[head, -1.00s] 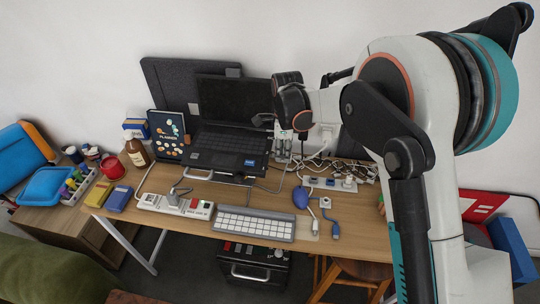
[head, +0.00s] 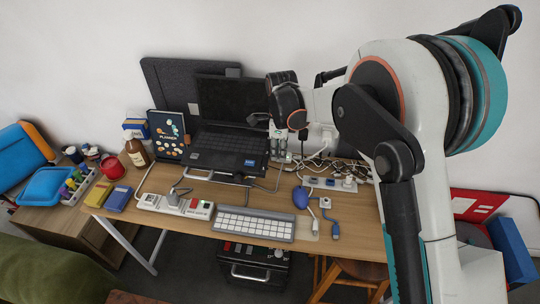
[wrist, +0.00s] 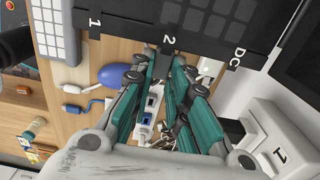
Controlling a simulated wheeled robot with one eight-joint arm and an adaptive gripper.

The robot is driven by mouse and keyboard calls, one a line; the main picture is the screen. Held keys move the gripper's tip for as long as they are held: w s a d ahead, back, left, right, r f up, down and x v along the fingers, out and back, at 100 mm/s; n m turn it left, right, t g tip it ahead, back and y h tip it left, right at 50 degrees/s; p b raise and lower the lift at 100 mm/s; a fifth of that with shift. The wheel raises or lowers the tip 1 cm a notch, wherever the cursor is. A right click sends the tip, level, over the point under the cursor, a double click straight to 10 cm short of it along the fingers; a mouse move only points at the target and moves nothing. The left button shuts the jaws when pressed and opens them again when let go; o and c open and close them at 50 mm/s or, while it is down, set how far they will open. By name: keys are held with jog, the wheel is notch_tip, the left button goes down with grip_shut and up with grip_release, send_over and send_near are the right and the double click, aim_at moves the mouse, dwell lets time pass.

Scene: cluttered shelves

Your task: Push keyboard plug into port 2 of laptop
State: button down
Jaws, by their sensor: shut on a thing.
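The black laptop (head: 230,150) stands open at the back of the desk. In the wrist view its dark side edge (wrist: 130,25) runs across the top, with white labels 1, 2 and DC. My gripper (wrist: 165,55) has its teal fingers close to that edge, at label 2. It is shut on what seems to be the keyboard plug; the plug is mostly hidden between the fingertips, and I cannot tell whether it is inside the port. In the head view my arm reaches in from the right. The white keyboard (head: 255,223) lies at the desk's front.
A blue mouse (head: 300,198), a loose blue plug (head: 335,231) and a white plug (head: 325,202) lie right of the keyboard. A white adapter (wrist: 275,135) is right of my gripper in the wrist view.

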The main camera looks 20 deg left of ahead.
jog(key=shift+a, duration=0.15)
dwell(0.4)
jog(key=c, duration=1.5)
grip_release()
jog(key=shift+o, duration=0.2)
jog(key=shift+r, duration=0.1)
